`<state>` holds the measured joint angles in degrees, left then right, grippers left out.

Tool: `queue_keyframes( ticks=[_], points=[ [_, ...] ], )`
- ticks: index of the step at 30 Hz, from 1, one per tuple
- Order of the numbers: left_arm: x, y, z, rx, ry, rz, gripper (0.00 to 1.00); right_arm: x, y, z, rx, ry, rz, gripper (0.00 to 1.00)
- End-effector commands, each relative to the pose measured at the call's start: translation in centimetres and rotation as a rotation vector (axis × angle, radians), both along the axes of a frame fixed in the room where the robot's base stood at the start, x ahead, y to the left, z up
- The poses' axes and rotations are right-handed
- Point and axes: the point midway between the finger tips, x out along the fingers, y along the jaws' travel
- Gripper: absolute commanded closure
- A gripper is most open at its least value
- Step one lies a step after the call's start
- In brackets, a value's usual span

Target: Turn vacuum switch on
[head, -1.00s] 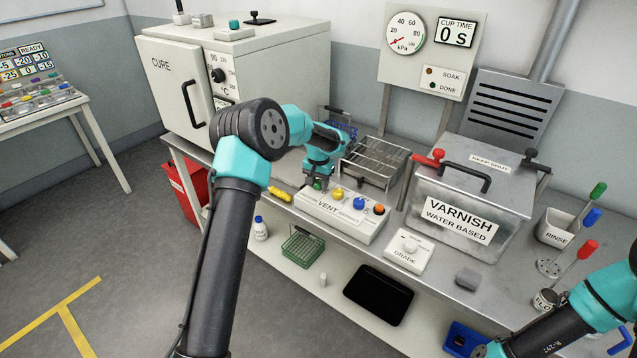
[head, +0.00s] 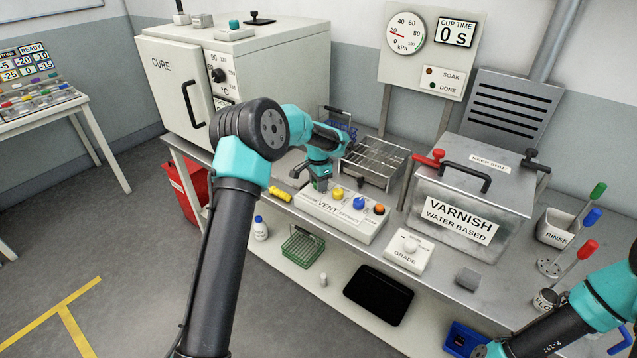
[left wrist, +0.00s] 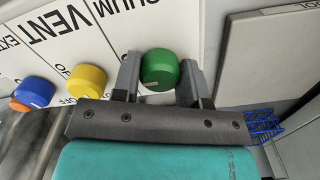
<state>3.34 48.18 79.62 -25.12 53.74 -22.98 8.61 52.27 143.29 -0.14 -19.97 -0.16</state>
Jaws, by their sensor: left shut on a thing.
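The green knob (left wrist: 160,69) sits on the white control panel (left wrist: 30,70), at the end marked with the partly seen word VACUUM. In the left wrist view, my left gripper (left wrist: 160,76) has one finger on each side of the knob and is shut on it. In the head view, my left gripper (head: 319,184) is at the left end of the panel (head: 327,205) and mostly hides the knob. Yellow (head: 338,194), blue (head: 359,202) and orange (head: 379,209) knobs stand to its right. My right gripper is out of view.
A dial gauge (head: 404,33) hangs behind the bench. A wire rack (head: 374,160) stands behind the panel, with the varnish tank (head: 470,195) to the right. A yellow-handled tool (head: 280,193) lies left of the panel. A grade box (head: 409,250) stands in front.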

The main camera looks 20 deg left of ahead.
Motion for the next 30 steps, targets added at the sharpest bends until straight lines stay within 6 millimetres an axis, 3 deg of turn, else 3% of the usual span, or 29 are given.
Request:
queue_keyframes(
  ticks=[8,9,17,25,30],
  points=[
    [0.0,0.0,0.0,0.000,-0.001,-0.001,0.84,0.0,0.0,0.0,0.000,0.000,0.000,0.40],
    [0.0,0.0,0.0,0.000,-0.001,-0.001,0.59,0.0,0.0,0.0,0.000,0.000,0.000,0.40],
    [0.0,0.0,0.0,0.000,0.000,0.000,0.35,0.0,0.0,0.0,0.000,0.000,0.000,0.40],
    [0.0,0.0,0.1,0.000,0.000,0.000,0.35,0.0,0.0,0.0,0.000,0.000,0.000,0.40],
    [0.0,0.0,1.2,0.000,-0.001,0.000,0.35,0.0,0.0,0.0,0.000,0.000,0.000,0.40]
  ],
)
